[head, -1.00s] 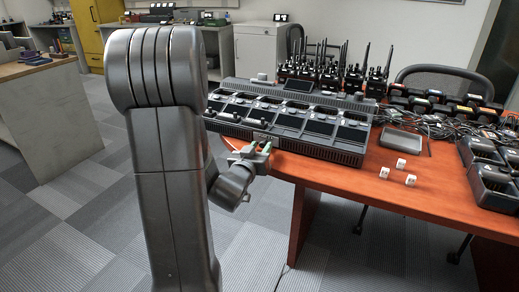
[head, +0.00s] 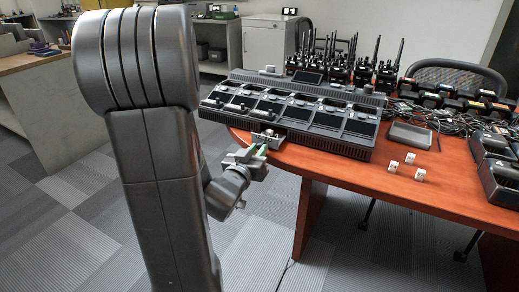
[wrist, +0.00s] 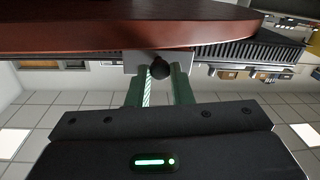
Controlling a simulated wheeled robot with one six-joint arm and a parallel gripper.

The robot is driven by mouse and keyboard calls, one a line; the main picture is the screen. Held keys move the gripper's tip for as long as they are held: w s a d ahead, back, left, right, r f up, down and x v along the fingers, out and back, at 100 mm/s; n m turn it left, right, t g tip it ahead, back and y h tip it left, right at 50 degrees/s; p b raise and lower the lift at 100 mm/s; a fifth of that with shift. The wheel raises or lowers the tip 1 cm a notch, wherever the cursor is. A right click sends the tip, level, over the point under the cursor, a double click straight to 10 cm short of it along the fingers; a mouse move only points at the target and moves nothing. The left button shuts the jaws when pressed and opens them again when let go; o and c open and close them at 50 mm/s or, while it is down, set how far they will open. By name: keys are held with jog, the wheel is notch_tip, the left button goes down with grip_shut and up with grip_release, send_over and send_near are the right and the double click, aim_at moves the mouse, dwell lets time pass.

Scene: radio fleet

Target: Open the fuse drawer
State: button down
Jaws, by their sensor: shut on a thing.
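The fuse drawer (head: 268,138) is a small grey box in the front of the long dark charger rack (head: 318,143). It sticks out a little from the rack's front near the table edge. In the wrist view, its pale grey front (wrist: 138,64) carries a round dark knob (wrist: 160,68). My gripper (head: 257,153) is at the drawer's front, with its green-padded fingers (wrist: 161,78) on either side of the knob and shut on it. The inside of the drawer cannot be made out.
The rack stands on a reddish wooden table (head: 345,170) with a rounded edge. Several radios (head: 345,65) stand behind it. Small white cubes (head: 407,168), a grey tray (head: 410,135) and tangled cables lie to the right. The floor before the table is clear.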

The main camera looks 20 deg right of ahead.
jog(key=c, duration=1.3)
grip_release()
jog(key=p+v, duration=0.1)
jog(key=v, duration=1.2)
jog(key=shift+s+a+p, duration=0.25)
jog(key=shift+a+p, duration=0.05)
jog(key=b+x, duration=0.1)
jog(key=x, duration=1.3)
jog(key=shift+b, duration=0.3)
jog(key=shift+s, duration=0.15)
